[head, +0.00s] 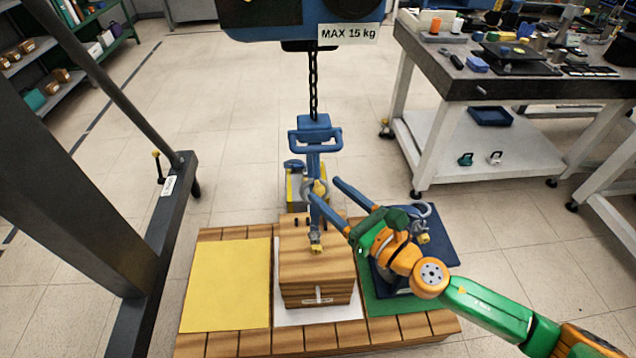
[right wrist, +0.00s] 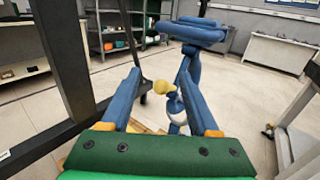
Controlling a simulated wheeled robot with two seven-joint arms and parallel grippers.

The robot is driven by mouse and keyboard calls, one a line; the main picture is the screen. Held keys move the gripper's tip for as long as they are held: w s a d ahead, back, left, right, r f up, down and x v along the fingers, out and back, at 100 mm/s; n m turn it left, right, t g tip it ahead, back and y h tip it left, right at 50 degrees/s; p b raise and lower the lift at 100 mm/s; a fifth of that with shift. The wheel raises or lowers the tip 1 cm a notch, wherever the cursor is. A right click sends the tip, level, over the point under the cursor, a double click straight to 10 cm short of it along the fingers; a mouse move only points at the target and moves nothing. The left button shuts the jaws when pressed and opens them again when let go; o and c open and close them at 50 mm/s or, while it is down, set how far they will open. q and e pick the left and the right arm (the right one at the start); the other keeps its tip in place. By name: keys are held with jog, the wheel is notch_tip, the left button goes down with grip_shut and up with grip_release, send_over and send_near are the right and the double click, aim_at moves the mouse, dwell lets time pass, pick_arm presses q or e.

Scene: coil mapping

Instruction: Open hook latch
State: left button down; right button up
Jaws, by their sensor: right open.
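A blue hook (head: 313,165) hangs upright from the hoist chain above a wooden box. A small yellow knob (head: 319,187), perhaps part of its latch, sits on its side; this knob also shows in the right wrist view (right wrist: 162,87), between my finger lines. My right gripper (head: 324,188) reaches in from the right with its two blue fingers apart and nothing held. Its fingertips are close to the hook; I cannot tell whether they touch it. In the right wrist view the blue hook (right wrist: 191,92) stands just beyond the right finger. My left gripper is out of view.
The wooden box (head: 316,262) stands on a white pad between a yellow pad (head: 228,285) and a green pad (head: 412,300). A blue stand with a ring is behind my right wrist. A dark gantry post (head: 60,150) rises at left; a workbench (head: 480,85) is at right.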

aim_at(320, 192)
jog(key=x, duration=0.3)
jog(key=shift+w+a, duration=0.25)
grip_shut()
jog(key=c, duration=0.9)
grip_release()
jog(key=shift+c, duration=0.2)
jog(key=o, duration=0.9)
jog(key=shift+o, duration=0.2)
jog(key=shift+d, duration=0.1)
